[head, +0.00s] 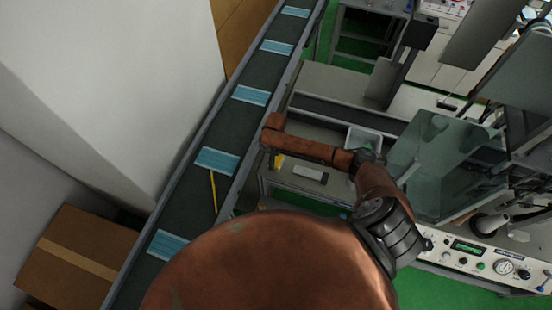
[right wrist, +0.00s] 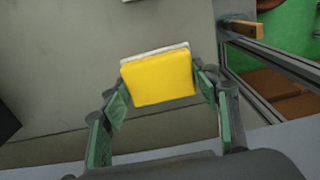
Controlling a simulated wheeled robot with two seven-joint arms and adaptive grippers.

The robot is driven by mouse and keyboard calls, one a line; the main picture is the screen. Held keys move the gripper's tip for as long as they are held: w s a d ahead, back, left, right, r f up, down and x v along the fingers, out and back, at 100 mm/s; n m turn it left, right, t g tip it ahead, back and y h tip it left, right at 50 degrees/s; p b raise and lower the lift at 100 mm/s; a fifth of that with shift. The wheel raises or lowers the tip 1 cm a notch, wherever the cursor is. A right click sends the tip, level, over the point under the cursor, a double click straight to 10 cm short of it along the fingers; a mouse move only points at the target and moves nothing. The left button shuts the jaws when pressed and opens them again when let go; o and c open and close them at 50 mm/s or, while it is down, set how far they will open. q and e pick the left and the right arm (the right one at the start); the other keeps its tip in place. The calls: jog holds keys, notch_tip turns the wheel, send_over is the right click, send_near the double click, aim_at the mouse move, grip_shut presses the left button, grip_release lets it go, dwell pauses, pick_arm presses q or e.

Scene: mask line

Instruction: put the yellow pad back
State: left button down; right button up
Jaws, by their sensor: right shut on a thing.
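The yellow pad (right wrist: 158,80) is a yellow block with a thin white layer along its far edge. My right gripper (right wrist: 160,88) has its green-lined fingers shut on the pad's two sides. In the head view the yellow pad (head: 278,160) shows small below the end of my right forearm, over the grey bench beside the conveyor. The forearm hides most of the right gripper there. Whether the pad touches the bench is hard to tell. My left gripper is not in view.
A white block (head: 310,173) lies on the bench (head: 338,190), right of the pad. A pale tray (head: 364,140) stands behind it. The conveyor (head: 195,195) on the left carries several blue masks (head: 217,160) and a thin yellow stick (head: 213,190). A control panel (head: 490,262) is at right.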

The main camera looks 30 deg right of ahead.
aim_at(276, 160)
jog(key=o, duration=1.5)
jog(key=shift+o, duration=0.2)
notch_tip(276, 160, up, 12)
jog(key=b, duration=0.1)
jog(key=shift+r, duration=0.15)
